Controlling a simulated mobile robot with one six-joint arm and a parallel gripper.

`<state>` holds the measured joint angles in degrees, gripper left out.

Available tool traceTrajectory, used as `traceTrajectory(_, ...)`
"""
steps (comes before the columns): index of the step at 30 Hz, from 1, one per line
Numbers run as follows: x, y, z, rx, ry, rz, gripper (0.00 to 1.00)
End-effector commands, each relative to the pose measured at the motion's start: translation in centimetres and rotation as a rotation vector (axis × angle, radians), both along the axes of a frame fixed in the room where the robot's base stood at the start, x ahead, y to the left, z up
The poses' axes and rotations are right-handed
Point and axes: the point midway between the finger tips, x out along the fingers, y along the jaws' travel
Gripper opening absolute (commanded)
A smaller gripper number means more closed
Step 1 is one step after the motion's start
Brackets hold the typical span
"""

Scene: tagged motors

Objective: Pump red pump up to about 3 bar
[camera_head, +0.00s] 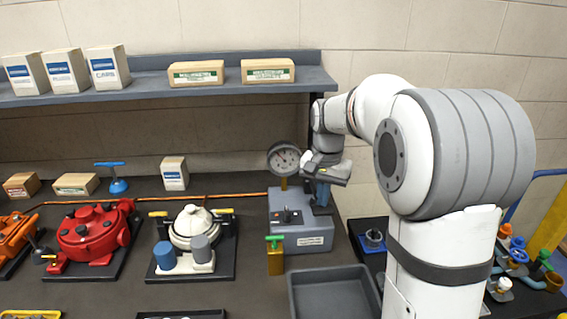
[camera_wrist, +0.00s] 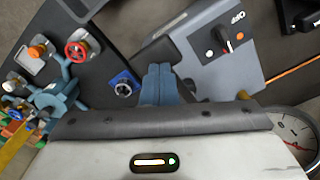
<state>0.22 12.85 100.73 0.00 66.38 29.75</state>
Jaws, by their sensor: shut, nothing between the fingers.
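A red rounded machine (camera_head: 95,232) with dark knobs sits on a black base at the left of the bench in the head view; it is the only large red unit, but I cannot tell if it is the red pump. A round white-faced gauge (camera_head: 284,158) stands on a grey box (camera_head: 302,220); its figures are too small to read. The gauge is partly cut off in the wrist view (camera_wrist: 298,135). My gripper (camera_head: 322,195) has blue fingers, shut and empty, beside the grey box on its right side. The fingers also show in the wrist view (camera_wrist: 158,84).
The grey box has a knob (camera_wrist: 224,42) near the word OFF. A blue square with a black knob (camera_wrist: 124,88) and a red handwheel (camera_wrist: 80,48) lie nearby. An empty grey tray (camera_head: 335,305) and a green-handled brass valve (camera_head: 275,258) stand in front. A shelf (camera_head: 170,84) hangs behind.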

Motion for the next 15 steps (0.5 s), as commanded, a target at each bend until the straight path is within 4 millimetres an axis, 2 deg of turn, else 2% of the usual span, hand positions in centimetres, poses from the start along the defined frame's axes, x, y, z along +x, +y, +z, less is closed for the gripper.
traceTrajectory(8, 0.0, 0.0, -1.5, 0.0, 0.001, 0.0, 0.0)
traceTrajectory(15, 0.0, 0.0, -0.7, 0.0, 0.0, 0.0, 0.0)
